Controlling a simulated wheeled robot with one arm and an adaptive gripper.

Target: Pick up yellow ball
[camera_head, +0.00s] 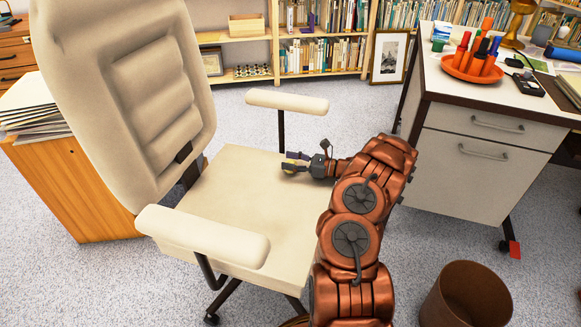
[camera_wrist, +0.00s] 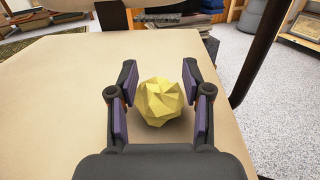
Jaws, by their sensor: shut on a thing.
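The yellow ball (camera_wrist: 161,101) is faceted and sits between the purple-padded fingers of my gripper (camera_wrist: 160,88) in the wrist view. My gripper is shut on it, with finger pads on its left and right sides. In the head view my gripper (camera_head: 297,163) is low over the cream seat (camera_head: 235,205) of an office chair, near the seat's far right part. Only a small bit of yellow shows there. Whether the ball still touches the seat I cannot tell.
The chair's armrests (camera_head: 287,101) and backrest (camera_head: 135,85) stand around the seat. A white desk (camera_head: 480,150) with an orange tray (camera_head: 471,70) of markers is to the right. A brown bin (camera_head: 466,295) stands front right. Bookshelves line the back.

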